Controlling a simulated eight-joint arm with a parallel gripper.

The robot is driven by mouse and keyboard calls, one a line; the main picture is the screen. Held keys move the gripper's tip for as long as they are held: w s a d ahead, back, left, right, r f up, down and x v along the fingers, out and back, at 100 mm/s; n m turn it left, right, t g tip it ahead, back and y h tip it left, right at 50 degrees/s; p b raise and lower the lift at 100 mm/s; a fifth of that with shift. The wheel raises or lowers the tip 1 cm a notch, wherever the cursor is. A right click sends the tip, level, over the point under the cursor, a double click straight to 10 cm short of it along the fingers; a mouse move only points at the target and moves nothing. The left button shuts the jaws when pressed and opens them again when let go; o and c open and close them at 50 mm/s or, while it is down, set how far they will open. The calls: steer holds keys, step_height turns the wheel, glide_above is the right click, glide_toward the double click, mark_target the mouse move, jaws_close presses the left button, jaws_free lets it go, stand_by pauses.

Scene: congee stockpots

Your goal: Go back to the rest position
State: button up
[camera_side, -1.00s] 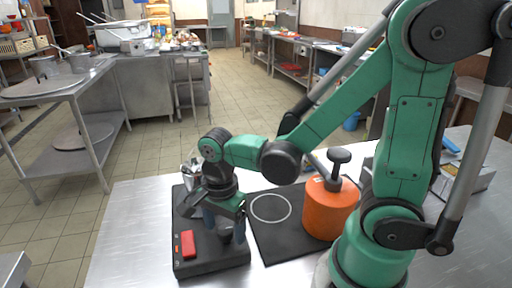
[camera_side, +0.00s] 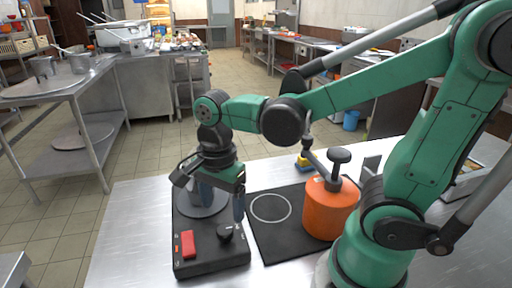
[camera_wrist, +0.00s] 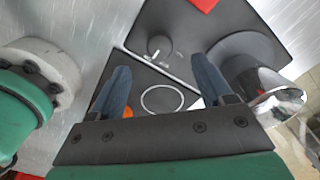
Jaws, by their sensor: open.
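My gripper (camera_side: 212,196) hangs from my arm over the black hotplate unit (camera_side: 212,256), its fingers apart with nothing visible between them. In the wrist view my two blue-grey fingers (camera_wrist: 160,72) are spread, with a dark knob (camera_wrist: 159,46) showing beyond the gap. The unit carries a red block (camera_side: 188,244), a dark knob (camera_side: 226,234) and a round grey plate (camera_side: 196,210), partly hidden behind my gripper. A shiny metal vessel (camera_wrist: 262,92) stands at the plate (camera_wrist: 245,46) in the wrist view, right of my right finger.
A black mat (camera_side: 275,240) with a white ring (camera_side: 270,208) lies right of the unit. An orange container (camera_side: 328,212) with a black-topped pump stands on it. A small yellow-and-blue item (camera_side: 303,163) lies behind. The steel tabletop (camera_side: 125,235) is bare at left.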

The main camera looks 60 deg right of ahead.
steer(key=n, duration=0.1)
steer(key=n+t, duration=0.1)
steer(key=n, duration=0.2)
steer(key=shift+w+d+r+n+t, duration=0.2)
steer(key=shift+d+r+n+t, duration=0.1)
steer(key=shift+r+t, duration=0.1)
steer(key=n+t, duration=0.1)
steer(key=n, duration=0.3)
steer(key=w+d+r+n+t, duration=0.1)
steer(key=n+t, duration=0.1)
steer(key=n, duration=0.3)
steer(key=r+n+t, duration=0.1)
steer(key=n+t, duration=0.1)
steer(key=n, duration=0.2)
steer(key=shift+w+d+r+n, duration=0.2)
steer(key=shift+w+d+n, duration=0.1)
steer(key=shift+d, duration=0.1)
